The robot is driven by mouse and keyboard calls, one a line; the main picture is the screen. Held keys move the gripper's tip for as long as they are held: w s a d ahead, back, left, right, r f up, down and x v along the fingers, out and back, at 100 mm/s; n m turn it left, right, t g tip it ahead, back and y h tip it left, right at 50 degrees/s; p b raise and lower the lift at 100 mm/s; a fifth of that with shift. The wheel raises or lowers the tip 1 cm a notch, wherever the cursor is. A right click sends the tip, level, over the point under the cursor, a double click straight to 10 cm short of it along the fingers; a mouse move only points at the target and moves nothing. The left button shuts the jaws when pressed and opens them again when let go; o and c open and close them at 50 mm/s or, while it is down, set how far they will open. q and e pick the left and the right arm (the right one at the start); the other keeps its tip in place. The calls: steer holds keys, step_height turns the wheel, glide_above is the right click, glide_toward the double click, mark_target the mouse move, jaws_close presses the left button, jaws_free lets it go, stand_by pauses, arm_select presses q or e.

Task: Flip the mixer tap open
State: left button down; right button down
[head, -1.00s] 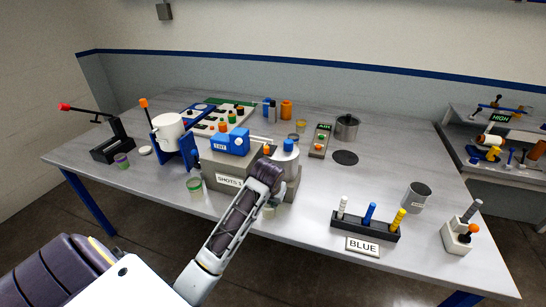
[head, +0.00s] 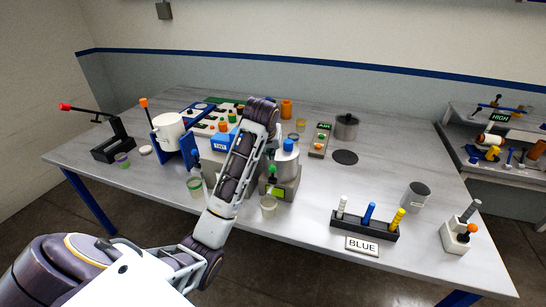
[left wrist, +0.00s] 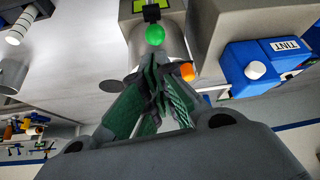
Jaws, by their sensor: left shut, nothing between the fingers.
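The mixer (head: 287,162) is a grey can with a blue cap on a grey base, right of my left forearm in the head view. A green knob (head: 272,171), likely the tap's end, shows at its front above a yellow-green panel (head: 278,191). In the left wrist view the green knob (left wrist: 155,35) is just above my left gripper (left wrist: 153,62) in the picture. The fingers are shut and empty, with a visible gap to the knob. An orange knob (left wrist: 187,72) is partly behind them. In the head view my left fingers are hidden. My right gripper is out of view.
A clear cup (head: 268,206) stands before the mixer. A rack (head: 365,226) with several coloured handles is to the right. The bench between rack and mixer is clear.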

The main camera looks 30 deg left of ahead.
arm_select(q)
steer(key=shift+w+a+r, duration=0.1)
steer(key=shift+a+r, duration=0.1)
steer(key=shift+r, duration=0.35)
steer(key=shift+w+a+r, duration=0.1)
steer(key=shift+a+r, duration=0.05)
steer(key=shift+r, duration=0.35)
steer(key=shift+f, duration=0.15)
steer(key=p, duration=0.2)
glide_above(273, 174)
steer(key=w+a, duration=0.2)
steer(key=w, duration=0.1)
step_height(273, 174, down, 8)
steer(key=shift+f, duration=0.2)
steer(key=shift+w, duration=0.1)
